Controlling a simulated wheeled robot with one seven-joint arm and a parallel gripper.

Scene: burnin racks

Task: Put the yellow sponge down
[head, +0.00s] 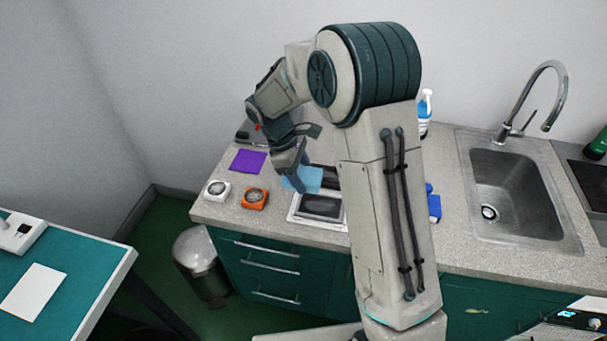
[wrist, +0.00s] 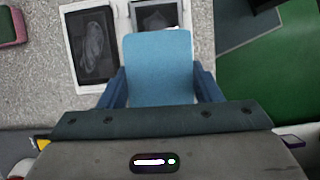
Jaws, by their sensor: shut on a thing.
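I see no thing that is clearly a yellow sponge. My gripper (head: 300,183) is shut on a flat light blue block (head: 313,177), held over the counter near a white-framed dark panel. In the wrist view, the light blue block (wrist: 160,58) sits between the two dark blue fingers of my gripper (wrist: 161,90) and sticks out past their tips. I cannot tell how far it is above the counter. A small yellow patch (wrist: 41,143) shows at the lower left of the wrist view, too little to identify.
White-framed dark panels (head: 320,207) lie below and beside the held block. A purple square (head: 248,162), a white dial device (head: 216,190) and an orange one (head: 254,198) lie left on the counter (head: 290,225). The sink (head: 515,195) is right. My arm hides the middle.

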